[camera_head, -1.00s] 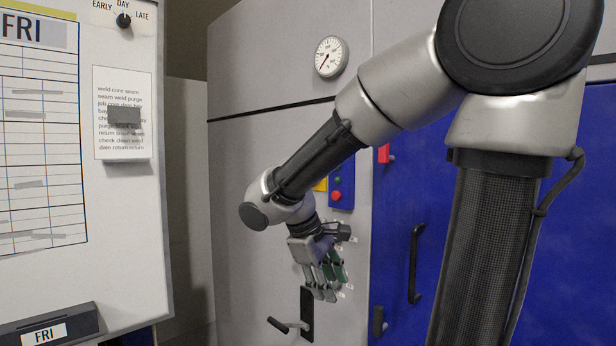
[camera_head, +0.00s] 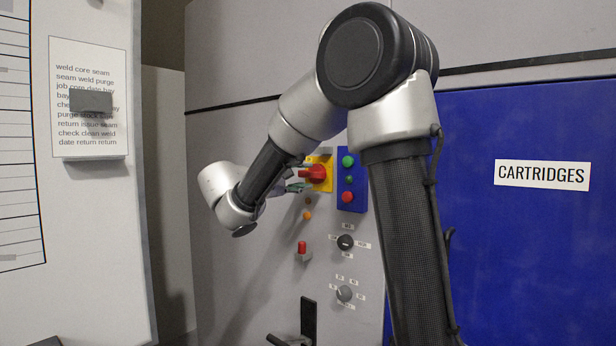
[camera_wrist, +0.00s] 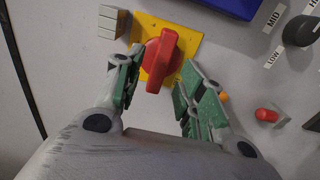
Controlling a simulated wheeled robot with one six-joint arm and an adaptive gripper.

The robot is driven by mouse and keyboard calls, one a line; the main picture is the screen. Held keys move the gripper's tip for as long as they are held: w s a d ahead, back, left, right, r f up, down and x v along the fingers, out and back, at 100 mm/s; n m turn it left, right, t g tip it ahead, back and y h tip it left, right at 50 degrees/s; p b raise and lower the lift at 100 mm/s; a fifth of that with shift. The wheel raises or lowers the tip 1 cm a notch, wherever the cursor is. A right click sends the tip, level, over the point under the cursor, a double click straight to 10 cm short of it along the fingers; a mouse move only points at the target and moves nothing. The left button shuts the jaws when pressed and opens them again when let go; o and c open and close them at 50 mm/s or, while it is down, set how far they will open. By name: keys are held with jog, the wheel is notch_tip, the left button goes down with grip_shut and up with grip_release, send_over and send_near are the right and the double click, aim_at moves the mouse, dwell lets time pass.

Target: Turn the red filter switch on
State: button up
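A red rotary switch (camera_head: 318,173) sits on a yellow plate (camera_head: 325,160) on the grey cabinet. In the wrist view the red knob (camera_wrist: 160,62) stands between the two green-padded fingers of my gripper (camera_wrist: 162,58). The fingers are apart, one on each side of the knob, with gaps visible. In the head view my gripper (camera_head: 293,184) is at the left of the knob, partly hidden by my arm. A smaller red toggle (camera_head: 302,247) is lower on the panel; it also shows in the wrist view (camera_wrist: 266,115). I cannot read which one is labelled filter.
A blue button box (camera_head: 351,184) with green and red buttons is right of the yellow plate. Orange lamps, a black dial (camera_head: 346,242) and a grey dial (camera_head: 344,293) are below. A black handle (camera_head: 308,318) sticks out lower down. A whiteboard (camera_head: 138,200) stands at left.

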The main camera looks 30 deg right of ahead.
aim_at(309, 175)
jog(key=shift+x, duration=1.8)
jog(key=shift+c, duration=0.4)
grip_shut()
